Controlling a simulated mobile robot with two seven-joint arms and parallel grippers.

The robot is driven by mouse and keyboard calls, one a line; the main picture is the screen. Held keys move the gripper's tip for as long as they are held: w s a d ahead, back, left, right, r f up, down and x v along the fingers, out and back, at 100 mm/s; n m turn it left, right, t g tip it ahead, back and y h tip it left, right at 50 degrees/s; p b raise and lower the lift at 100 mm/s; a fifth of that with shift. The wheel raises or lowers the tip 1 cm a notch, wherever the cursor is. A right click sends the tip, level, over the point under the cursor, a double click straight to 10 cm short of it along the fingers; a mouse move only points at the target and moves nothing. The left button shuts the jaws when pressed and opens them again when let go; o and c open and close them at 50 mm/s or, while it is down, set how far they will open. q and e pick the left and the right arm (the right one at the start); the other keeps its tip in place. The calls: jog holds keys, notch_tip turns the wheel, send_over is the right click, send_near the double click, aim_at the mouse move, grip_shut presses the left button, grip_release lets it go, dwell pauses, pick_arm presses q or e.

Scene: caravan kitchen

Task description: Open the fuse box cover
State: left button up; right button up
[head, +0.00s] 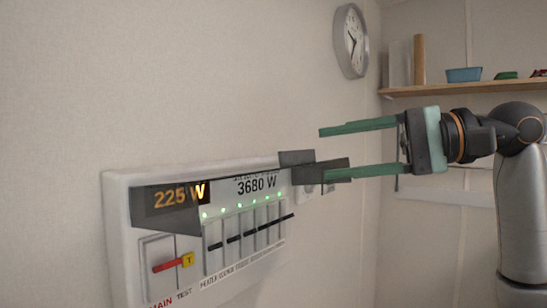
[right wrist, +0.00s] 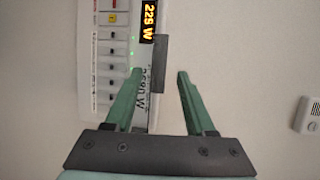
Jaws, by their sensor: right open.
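The white fuse box (head: 117,198) is on the wall at the lower left of the head view. Behind its front are lit readouts, a row of black switches with green lights and a red main switch. A grey tab (head: 297,158) juts out at its upper right edge, seemingly part of the cover; I cannot tell clearly how far the cover stands open. My right gripper (head: 322,153) is open at the tab's right. In the right wrist view, the tab (right wrist: 159,64) shows between the two green fingertips (right wrist: 160,74), with gaps at both sides. My left gripper is not in view.
A round clock (head: 351,41) hangs on the wall above. A wooden shelf (head: 450,88) with a blue bowl (head: 464,75) is at the upper right. A small white wall device (right wrist: 308,115) is at the right of the wrist view. The wall left of the box is bare.

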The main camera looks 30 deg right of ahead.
aim_at(297, 155)
jog(key=p+x, duration=0.1)
jog(key=x, duration=0.8)
jog(key=shift+a, duration=0.1)
jog(key=shift+f, duration=0.1)
jog(key=c, duration=0.8)
grip_shut()
jog(key=shift+r, duration=0.2)
